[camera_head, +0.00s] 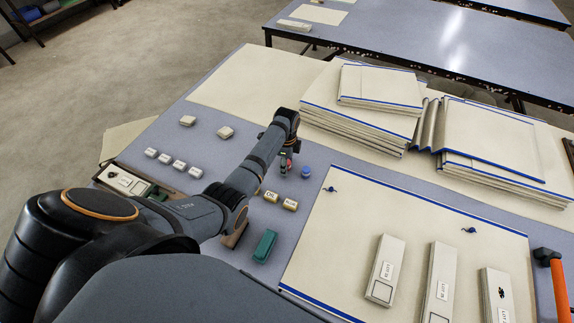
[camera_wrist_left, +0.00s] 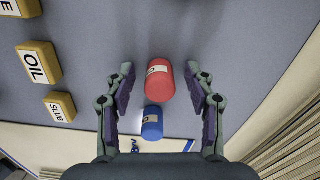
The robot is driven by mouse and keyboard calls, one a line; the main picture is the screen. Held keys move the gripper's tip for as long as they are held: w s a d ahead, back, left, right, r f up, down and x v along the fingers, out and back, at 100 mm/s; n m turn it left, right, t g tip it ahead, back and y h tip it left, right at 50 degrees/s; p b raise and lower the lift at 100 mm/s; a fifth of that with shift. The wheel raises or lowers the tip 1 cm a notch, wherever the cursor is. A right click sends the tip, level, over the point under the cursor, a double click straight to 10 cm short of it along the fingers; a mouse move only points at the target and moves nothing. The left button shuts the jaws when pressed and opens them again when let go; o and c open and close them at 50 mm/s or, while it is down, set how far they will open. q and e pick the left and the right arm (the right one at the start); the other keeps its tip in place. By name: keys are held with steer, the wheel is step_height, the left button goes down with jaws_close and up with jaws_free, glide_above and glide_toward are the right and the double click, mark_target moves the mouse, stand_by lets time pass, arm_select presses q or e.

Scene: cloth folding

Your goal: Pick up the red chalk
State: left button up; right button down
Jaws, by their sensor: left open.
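The red chalk (camera_wrist_left: 160,82) is a short red cylinder with a pale label. In the left wrist view it lies between the open fingers of my left gripper (camera_wrist_left: 159,74), with gaps on both sides. In the head view my left gripper (camera_head: 287,162) is low over the table and mostly hides the red chalk; a little red (camera_head: 284,165) shows. A blue chalk (camera_wrist_left: 152,123) with a label is just below the red one in the wrist view; it also shows in the head view (camera_head: 306,172), right of the gripper. My right gripper is not in view.
Yellow OIL (camera_wrist_left: 38,63) and SLUB (camera_wrist_left: 61,106) blocks lie left of the fingers in the wrist view. A green block (camera_head: 265,246) sits nearer. A blue-edged cloth (camera_head: 400,222) with pale bars lies right. Folded cloth stacks (camera_head: 370,110) stand behind. Several pale blocks (camera_head: 180,166) lie left.

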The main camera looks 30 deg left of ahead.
arm_select(q)
jaws_close()
steer(key=shift+r, duration=0.1)
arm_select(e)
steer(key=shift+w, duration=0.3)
